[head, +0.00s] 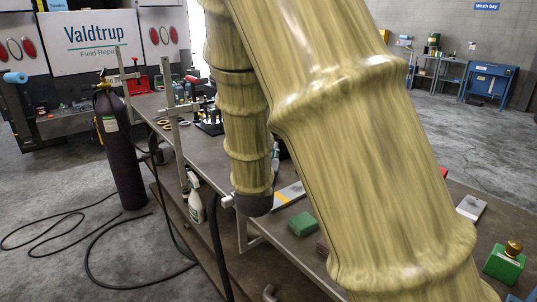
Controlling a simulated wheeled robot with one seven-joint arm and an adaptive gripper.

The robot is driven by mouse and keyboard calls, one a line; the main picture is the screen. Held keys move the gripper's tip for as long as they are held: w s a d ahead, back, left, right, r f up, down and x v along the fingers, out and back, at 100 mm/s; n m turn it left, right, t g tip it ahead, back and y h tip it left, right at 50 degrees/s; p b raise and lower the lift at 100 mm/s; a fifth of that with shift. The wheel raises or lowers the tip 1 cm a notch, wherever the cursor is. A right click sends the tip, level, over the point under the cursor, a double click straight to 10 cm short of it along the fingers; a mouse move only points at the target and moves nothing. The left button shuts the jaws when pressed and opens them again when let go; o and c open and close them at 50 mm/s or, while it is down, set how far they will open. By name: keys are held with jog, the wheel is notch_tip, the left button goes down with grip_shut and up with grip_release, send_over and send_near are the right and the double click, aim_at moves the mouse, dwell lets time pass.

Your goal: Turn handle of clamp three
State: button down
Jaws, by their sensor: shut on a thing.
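Two upright bar clamps show along the left edge of the long workbench (207,147): a far clamp (122,75) and a nearer clamp (178,140). No third clamp can be made out clearly; my arm in its yellowish sleeve covers much of the bench edge beyond them. The sleeve ends in a dark rounded wrist part at the bench's left edge. A small pale cylinder (227,201) juts out left of it; I cannot tell what it belongs to. My gripper's fingers are hidden, as is anything between them.
A spray bottle (195,198) hangs near the bench edge. A dark gas cylinder (120,150) stands left, with hoses (95,250) on the floor. A green block (302,224) lies on the bench, and a green box with a brass knob (505,264) sits right.

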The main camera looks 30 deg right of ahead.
jog(key=shift+m+g+h, duration=0.7)
jog(key=shift+r, duration=0.1)
jog(key=c, duration=1.3)
grip_release()
jog(key=shift+w+a, duration=0.15)
jog(key=shift+a, duration=0.05)
jog(key=shift+d, duration=0.1)
jog(key=shift+s, duration=0.25)
jog(key=v, duration=1.1)
jog(key=shift+s+a, duration=0.1)
jog(key=shift+a, duration=0.35)
